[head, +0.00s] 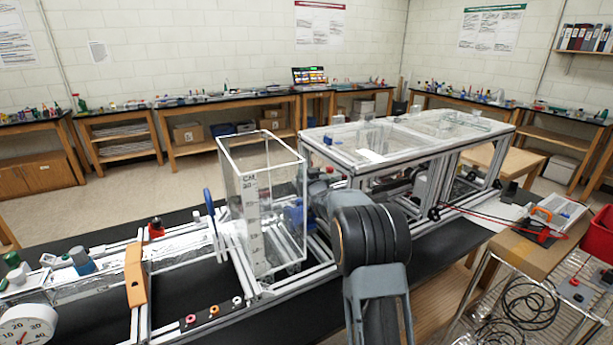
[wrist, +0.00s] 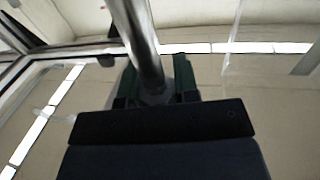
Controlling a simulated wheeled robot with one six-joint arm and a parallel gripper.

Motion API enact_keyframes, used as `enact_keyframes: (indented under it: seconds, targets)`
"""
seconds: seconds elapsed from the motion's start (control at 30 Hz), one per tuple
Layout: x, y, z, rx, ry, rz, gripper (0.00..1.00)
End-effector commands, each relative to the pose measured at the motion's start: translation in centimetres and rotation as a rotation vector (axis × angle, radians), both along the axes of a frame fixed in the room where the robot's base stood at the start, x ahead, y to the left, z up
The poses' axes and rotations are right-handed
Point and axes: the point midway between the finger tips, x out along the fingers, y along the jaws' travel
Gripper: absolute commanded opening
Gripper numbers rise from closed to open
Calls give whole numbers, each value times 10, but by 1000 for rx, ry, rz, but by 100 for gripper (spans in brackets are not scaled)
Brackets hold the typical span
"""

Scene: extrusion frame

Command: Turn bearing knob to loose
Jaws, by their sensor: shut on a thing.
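In the wrist view, my gripper (wrist: 156,78) has its dark green-edged fingers on both sides of a shiny metal rod (wrist: 138,35). It is shut on this rod, which runs up and slightly left out of the picture. I cannot tell whether the rod belongs to the bearing knob; no knob or loose marking is readable there. In the head view my grey and black arm stands in front of the extrusion frame (head: 330,150) and hides my gripper. Black round knobs sit on the frame's near side, one (head: 434,213) right of my arm and another (head: 497,184) farther right.
A clear upright tank (head: 262,210) and a blue motor-like part (head: 295,217) stand just left of my arm. A wire cart (head: 490,290) with cables and a red bin (head: 600,237) are at the right.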

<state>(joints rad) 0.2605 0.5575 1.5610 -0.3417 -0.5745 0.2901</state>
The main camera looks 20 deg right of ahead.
Motion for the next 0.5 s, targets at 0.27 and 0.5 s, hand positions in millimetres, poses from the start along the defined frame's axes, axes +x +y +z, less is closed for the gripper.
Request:
enact_keyframes:
  seconds: [0.27, 0.5]
  targets:
    - [1, 0, 4, -5, -5, 58, 5]
    - [0, 2, 6, -2, -3, 213, 5]
